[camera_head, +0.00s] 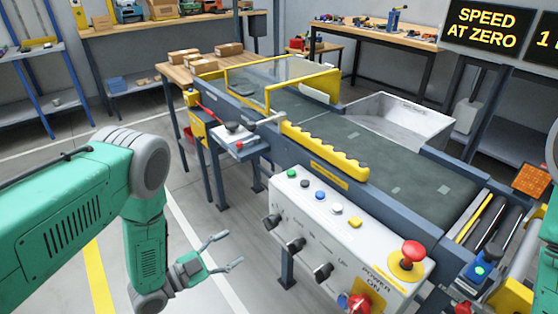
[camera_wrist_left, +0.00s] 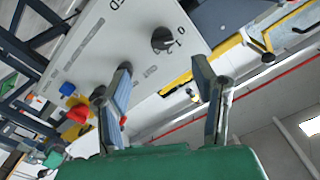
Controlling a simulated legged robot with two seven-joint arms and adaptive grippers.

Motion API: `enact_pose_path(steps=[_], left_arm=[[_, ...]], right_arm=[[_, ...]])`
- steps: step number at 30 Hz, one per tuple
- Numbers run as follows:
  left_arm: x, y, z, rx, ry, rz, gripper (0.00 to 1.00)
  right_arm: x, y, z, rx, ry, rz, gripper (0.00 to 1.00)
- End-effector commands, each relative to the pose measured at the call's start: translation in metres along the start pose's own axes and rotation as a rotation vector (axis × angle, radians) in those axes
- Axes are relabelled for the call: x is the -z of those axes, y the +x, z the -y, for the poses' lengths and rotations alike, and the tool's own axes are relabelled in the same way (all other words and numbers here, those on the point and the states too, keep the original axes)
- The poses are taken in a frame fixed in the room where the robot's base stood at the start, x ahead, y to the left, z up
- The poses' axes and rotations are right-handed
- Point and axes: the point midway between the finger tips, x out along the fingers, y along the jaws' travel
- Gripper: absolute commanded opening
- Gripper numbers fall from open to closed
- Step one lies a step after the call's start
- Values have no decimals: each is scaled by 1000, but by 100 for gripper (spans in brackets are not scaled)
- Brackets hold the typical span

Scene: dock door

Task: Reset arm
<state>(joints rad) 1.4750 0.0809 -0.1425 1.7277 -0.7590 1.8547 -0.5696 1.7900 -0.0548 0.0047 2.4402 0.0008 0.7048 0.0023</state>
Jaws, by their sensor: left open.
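My left gripper (camera_head: 226,252) is open and empty at the lower middle of the head view, at the end of my green left arm. It is left of the white control panel (camera_head: 340,228) and apart from it. In the left wrist view its two fingers (camera_wrist_left: 168,100) are spread with nothing between them, and the panel's front with dark knobs shows behind them. My right gripper does not show in either view.
A conveyor (camera_head: 400,177) with a yellow guard stands behind the panel. A red mushroom button (camera_head: 412,252) is on the panel's right end. A sign (camera_head: 486,26) reads "SPEED AT ZERO". Boxes (camera_head: 184,56) lie on a wooden table. Open floor is left of the panel.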

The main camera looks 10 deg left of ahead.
Motion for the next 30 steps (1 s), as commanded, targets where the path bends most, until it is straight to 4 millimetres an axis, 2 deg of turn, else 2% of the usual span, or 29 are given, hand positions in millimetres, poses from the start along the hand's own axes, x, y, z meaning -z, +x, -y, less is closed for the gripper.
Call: enact_pose_path(steps=[4,8,11,13,15,18,21,25,30], left_arm=[[-6,-1,-6,-5,-46,87,53],[-25,-18,-30,-18,-208,381,53],[-36,-59,-60,-13,-397,709,53],[-34,-100,-84,4,-532,945,53],[-24,-141,-104,27,-642,1148,53],[-5,-189,-124,66,-753,1365,53],[11,-220,-136,95,-818,1503,53],[22,-238,-142,115,-855,1582,53],[23,-240,-142,117,-859,1590,53]], right_arm=[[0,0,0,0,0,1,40],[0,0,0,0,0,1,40],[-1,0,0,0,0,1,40],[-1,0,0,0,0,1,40],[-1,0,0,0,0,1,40],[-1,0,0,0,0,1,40],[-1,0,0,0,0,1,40],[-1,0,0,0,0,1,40],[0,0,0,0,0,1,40]])
